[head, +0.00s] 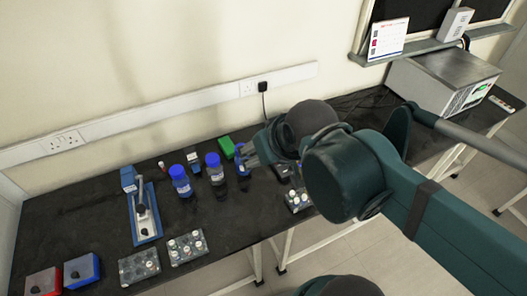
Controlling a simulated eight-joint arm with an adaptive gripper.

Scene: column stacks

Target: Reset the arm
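My arm reaches in from the right over the black bench (100,221). My gripper (250,158) is near the middle of the picture, above the bench near its back. It sits just right of a blue-capped bottle (214,165) and close to a green box (227,146). The fingers are small and partly merged with the dark wrist, so I cannot tell whether they are open or shut. I cannot make out anything held in them.
Another blue-capped bottle (180,182) stands further left. A blue stand (146,219), several vial racks (187,246), a red box (43,281) and a blue box (82,270) occupy the left. A large grey instrument (440,80) stands at right. The back left bench is clear.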

